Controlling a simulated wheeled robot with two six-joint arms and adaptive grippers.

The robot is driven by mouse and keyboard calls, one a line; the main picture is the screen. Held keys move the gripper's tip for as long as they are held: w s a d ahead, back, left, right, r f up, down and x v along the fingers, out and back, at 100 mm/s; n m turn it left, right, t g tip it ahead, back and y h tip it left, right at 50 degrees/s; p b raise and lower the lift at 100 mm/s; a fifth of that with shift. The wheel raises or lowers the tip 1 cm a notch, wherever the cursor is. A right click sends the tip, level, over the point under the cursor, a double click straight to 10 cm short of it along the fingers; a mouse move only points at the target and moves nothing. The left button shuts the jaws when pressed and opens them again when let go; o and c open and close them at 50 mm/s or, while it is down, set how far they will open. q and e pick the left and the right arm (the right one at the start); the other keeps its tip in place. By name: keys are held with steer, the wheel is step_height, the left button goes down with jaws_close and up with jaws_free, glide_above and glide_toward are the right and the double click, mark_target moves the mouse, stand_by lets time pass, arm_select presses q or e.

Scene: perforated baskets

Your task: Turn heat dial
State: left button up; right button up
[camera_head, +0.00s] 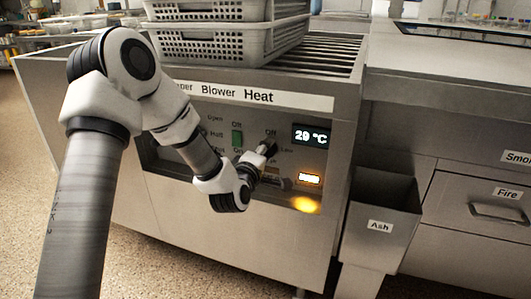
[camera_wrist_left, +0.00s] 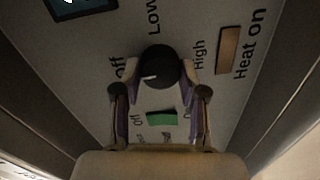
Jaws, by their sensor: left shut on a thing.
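The heat dial (camera_wrist_left: 160,68) is a round black knob with a white pointer mark, seen in the left wrist view. The mark points to the picture's left, toward the partly hidden "Off" label; "Low" and "High" are printed around the dial. My left gripper (camera_wrist_left: 160,84) has one finger on each side of the dial and is shut on it. In the head view my left gripper (camera_head: 267,149) is at the panel under the "Heat" label and hides most of the dial. My right gripper is not in view.
The display (camera_head: 311,136) appears to read 29 °C. Below it is a lit "Heat on" lamp (camera_head: 309,179). A green switch (camera_head: 237,139) sits left of my gripper. Stacked perforated baskets (camera_head: 228,47) stand on top. An ash bin (camera_head: 380,222) juts out at the right.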

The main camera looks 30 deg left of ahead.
arm_select(q)
steer(key=o, duration=1.1)
steer(key=shift+o, duration=0.2)
steer(key=v, duration=0.7)
steer(key=shift+s, duration=0.2)
